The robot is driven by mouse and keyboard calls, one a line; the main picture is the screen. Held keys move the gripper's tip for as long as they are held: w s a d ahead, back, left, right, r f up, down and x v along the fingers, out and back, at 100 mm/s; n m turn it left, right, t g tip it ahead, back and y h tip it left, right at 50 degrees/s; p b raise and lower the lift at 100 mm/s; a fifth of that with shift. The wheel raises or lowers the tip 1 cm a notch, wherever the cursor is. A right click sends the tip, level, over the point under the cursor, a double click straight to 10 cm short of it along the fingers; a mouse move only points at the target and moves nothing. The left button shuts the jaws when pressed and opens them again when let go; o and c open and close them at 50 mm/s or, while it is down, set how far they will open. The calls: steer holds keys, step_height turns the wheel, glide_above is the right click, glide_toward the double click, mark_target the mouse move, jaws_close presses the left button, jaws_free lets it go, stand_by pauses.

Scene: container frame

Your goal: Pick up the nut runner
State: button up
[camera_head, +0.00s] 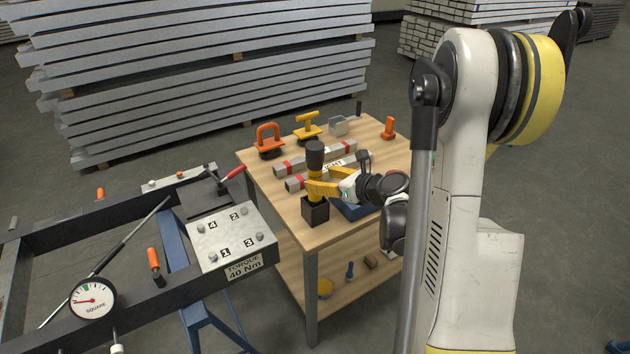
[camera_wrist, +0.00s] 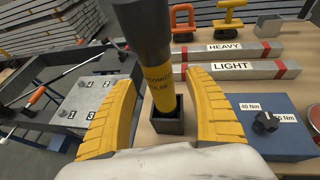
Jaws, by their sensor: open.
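The nut runner (camera_head: 315,158) is a tool with a dark grey upper body and a yellow lower part. It stands upright in a black square holder (camera_head: 315,212) near the front edge of the wooden table. In the wrist view the nut runner (camera_wrist: 150,38) rises between the two curved yellow fingers of my gripper (camera_wrist: 162,80), which are open on either side of it with gaps showing. Its lower end is inside the holder (camera_wrist: 168,124). In the head view my gripper (camera_head: 318,186) reaches it from the right, just above the holder.
A blue box with a dial (camera_wrist: 268,130) sits right of the holder. Bars marked HEAVY (camera_wrist: 228,51) and LIGHT (camera_wrist: 238,69) lie behind. Orange (camera_head: 268,140) and yellow (camera_head: 307,127) handled tools stand farther back. A dark frame with a numbered bolt plate (camera_head: 232,238) is left.

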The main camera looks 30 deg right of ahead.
mark_target(320, 179)
steer(key=x, duration=0.3)
steer(key=shift+w+a+b, duration=0.1)
steer(key=shift+w+b, duration=0.05)
steer(key=shift+b, duration=0.25)
jaws_close()
steer(key=shift+r, duration=0.1)
steer(key=shift+r, duration=0.1)
